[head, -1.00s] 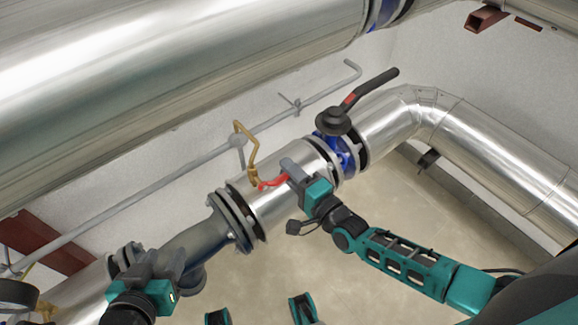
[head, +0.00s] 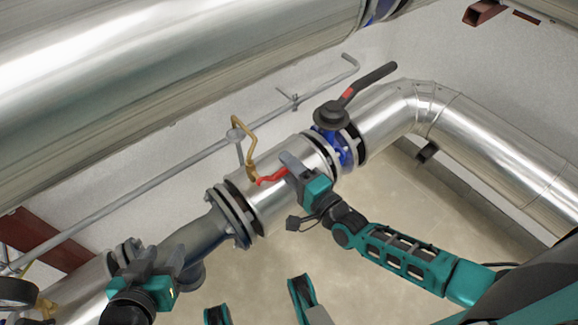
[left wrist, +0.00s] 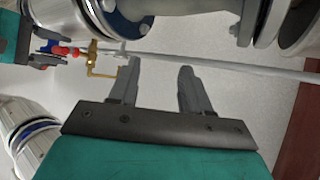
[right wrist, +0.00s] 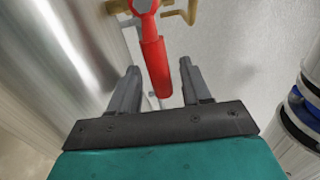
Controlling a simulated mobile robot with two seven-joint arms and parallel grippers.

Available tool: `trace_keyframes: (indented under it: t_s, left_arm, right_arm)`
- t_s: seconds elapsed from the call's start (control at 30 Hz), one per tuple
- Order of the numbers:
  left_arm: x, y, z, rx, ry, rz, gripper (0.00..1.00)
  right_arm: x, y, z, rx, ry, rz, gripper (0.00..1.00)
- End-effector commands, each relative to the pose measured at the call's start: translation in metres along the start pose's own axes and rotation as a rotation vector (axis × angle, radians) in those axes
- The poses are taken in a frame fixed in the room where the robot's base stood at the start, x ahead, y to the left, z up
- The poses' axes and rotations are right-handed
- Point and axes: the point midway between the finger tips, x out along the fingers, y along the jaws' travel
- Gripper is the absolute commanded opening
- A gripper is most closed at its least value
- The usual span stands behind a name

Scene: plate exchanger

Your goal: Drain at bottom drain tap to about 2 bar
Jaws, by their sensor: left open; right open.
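The drain tap is a brass fitting with a red lever (head: 272,177) on the silver pipe, in the middle of the head view. In the right wrist view the red lever (right wrist: 155,62) points down between the open fingers. My right gripper (head: 287,165) is open at the lever's free end; its fingers (right wrist: 160,88) stand on both sides of it with gaps visible. The tap's bent brass pipe (head: 247,140) rises behind it.
A blue valve (head: 340,145) with a long black handle (head: 368,85) stands right of the tap. A thin grey pipe (head: 180,167) runs along the wall. A large silver pipe (head: 180,70) crosses above. Bare floor (head: 400,220) lies below.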

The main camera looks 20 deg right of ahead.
Motion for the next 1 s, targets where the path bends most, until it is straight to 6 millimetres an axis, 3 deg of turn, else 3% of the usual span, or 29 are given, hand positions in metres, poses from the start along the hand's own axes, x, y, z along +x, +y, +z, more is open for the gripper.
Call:
trace_keyframes:
  t_s: [0.4, 0.6, 1.0]
  left_arm:
    - [-0.008, -0.005, -0.013, 0.005, 0.014, -0.014, 0.48]
    - [-0.01, -0.006, -0.01, 0.008, 0.005, -0.017, 0.48]
    - [-0.01, -0.006, -0.006, 0.008, 0.001, -0.018, 0.48]
  right_arm:
    - [-0.083, -0.001, 0.0, 0.001, -0.001, 0.006, 0.48]
    - [-0.114, 0.0, 0.0, 0.001, 0.0, 0.005, 0.48]
    - [-0.126, 0.0, 0.0, 0.001, 0.0, 0.001, 0.48]
